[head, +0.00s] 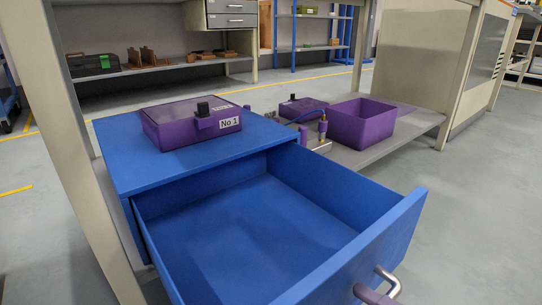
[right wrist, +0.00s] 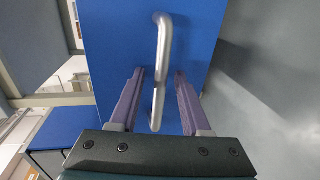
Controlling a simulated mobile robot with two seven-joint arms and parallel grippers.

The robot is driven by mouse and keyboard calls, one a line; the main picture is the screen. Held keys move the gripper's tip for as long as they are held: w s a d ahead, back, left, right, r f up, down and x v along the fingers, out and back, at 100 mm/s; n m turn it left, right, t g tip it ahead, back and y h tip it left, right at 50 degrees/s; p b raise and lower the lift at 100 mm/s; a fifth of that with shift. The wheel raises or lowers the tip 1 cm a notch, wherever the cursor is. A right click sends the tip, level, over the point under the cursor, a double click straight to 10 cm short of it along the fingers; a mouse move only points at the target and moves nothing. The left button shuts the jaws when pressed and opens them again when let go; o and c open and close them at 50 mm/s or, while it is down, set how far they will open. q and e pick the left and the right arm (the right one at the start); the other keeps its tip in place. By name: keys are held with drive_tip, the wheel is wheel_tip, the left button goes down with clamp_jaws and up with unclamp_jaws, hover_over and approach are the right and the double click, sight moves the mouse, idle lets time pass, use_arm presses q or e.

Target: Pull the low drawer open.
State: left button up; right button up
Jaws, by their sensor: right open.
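The blue low drawer (head: 345,262) stands pulled far out of its blue cabinet (head: 120,150), and its visible inside is empty. Its metal bar handle (head: 388,277) is on the front panel, at the lower right of the head view. In the right wrist view the handle (right wrist: 162,45) runs between the two purple fingers of my right gripper (right wrist: 159,75). The fingers are open, one on each side of the bar, with gaps visible. Only a purple finger part shows in the head view, partly cut off by the lower edge. My left gripper is not in view.
A closed purple box marked No 1 (head: 190,124) sits on the cabinet top. An open purple bin (head: 362,123) and a smaller purple box (head: 302,108) are on the shelf (head: 405,128) behind. A table leg (head: 75,160) stands close left. Grey floor at right is clear.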

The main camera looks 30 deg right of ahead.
drive_tip(key=shift+s+r, duration=0.15)
drive_tip(key=shift+s, duration=0.15)
drive_tip(key=p+v, duration=0.3)
drive_tip(key=v, duration=0.6)
drive_tip(key=shift+s, duration=0.15)
drive_tip(key=shift+d, duration=0.1)
